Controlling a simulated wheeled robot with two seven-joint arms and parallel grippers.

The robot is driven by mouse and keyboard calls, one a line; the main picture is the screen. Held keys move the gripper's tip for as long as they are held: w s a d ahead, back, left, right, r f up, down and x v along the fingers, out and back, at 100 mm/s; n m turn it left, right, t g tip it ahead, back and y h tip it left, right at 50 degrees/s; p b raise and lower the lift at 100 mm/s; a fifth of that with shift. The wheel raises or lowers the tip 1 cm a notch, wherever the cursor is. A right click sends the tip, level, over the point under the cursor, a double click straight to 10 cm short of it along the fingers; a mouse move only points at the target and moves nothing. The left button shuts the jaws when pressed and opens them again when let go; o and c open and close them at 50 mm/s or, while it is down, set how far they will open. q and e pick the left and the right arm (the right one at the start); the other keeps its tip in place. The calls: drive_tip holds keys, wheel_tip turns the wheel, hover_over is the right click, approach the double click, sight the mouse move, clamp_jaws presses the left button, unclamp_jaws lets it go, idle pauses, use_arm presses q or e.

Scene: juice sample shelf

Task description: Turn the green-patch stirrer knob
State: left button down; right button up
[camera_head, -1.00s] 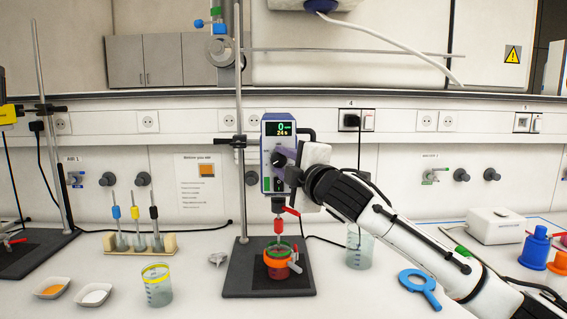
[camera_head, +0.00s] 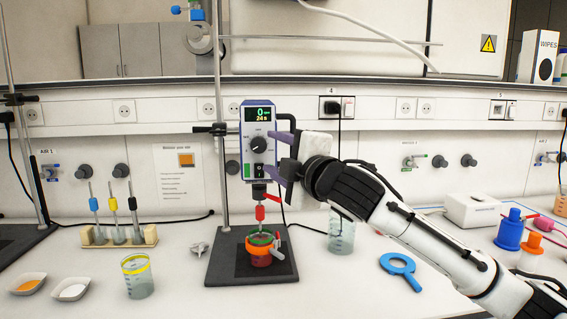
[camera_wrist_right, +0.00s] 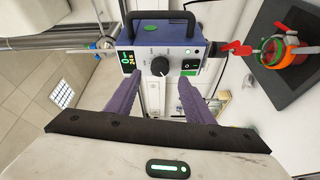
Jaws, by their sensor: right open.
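The stirrer (camera_head: 257,140) is a purple and grey box clamped to an upright rod, with a lit display reading 0. Its black round knob (camera_head: 259,145) sits mid-face, with a white mark; a green patch (camera_head: 247,171) lies below it. In the right wrist view, the knob (camera_wrist_right: 160,66) shows ahead, between and beyond the two purple fingertips. My right gripper (camera_head: 278,154) is open and empty, to the right of the knob, its fingers reaching toward the stirrer face. It appears apart from the knob. My left gripper is out of view.
A red-banded stirring shaft (camera_head: 260,213) hangs over a vessel with an orange ring (camera_head: 260,248) on a black base plate (camera_head: 225,266). A yellow-rimmed beaker (camera_head: 137,278) is at the left.

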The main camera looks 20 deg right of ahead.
drive_tip(key=shift+s+d, duration=0.2)
drive_tip(key=shift+s, duration=1.85)
drive_tip(key=shift+f, duration=0.1)
